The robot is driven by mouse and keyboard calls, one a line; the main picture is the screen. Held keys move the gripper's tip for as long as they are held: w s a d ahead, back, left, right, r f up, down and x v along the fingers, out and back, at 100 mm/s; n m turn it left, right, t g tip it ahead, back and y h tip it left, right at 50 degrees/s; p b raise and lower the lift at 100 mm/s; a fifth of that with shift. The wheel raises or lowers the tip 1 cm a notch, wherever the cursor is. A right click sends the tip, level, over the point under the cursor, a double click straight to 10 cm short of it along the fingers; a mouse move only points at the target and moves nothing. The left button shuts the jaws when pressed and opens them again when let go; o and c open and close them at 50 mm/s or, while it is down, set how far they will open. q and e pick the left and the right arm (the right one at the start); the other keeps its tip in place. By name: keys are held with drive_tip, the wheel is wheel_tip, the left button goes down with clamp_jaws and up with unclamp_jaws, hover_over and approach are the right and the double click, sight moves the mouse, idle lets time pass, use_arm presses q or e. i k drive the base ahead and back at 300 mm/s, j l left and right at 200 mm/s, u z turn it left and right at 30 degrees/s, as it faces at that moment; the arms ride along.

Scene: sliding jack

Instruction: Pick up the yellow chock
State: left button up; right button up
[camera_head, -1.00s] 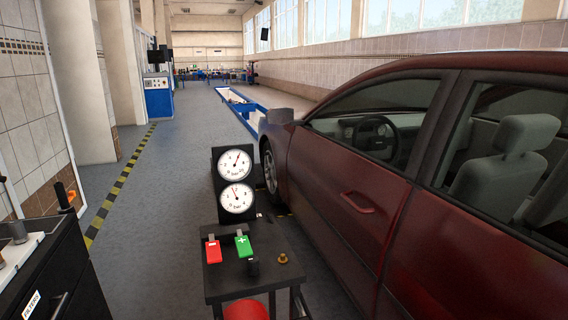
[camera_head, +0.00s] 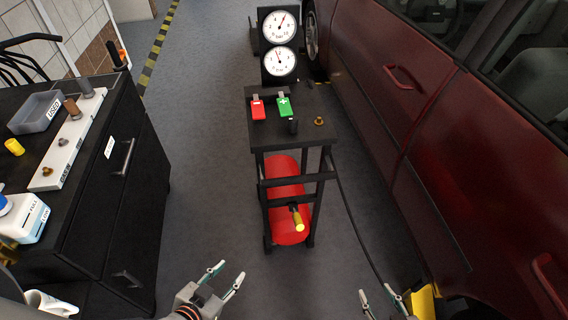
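A yellow object (camera_head: 423,302), which looks like the chock, is at the bottom right beside the red car. It is cut off by the bottom edge and partly hidden. My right gripper (camera_head: 377,292) is open at the bottom edge, just left of the chock in the picture. I cannot tell its depth relative to the chock or see contact. My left gripper (camera_head: 226,275) is open and empty above the floor, between the black cabinet and the cart.
A black cart (camera_head: 290,140) with gauges and a red tank (camera_head: 286,185) stands ahead. Its hose trails on the floor towards the chock. A black cabinet (camera_head: 105,215) is at left, the red car (camera_head: 420,130) at right. Floor is clear between cabinet and cart.

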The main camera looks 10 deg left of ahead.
sight(418, 299)
drive_tip(key=z, duration=1.55)
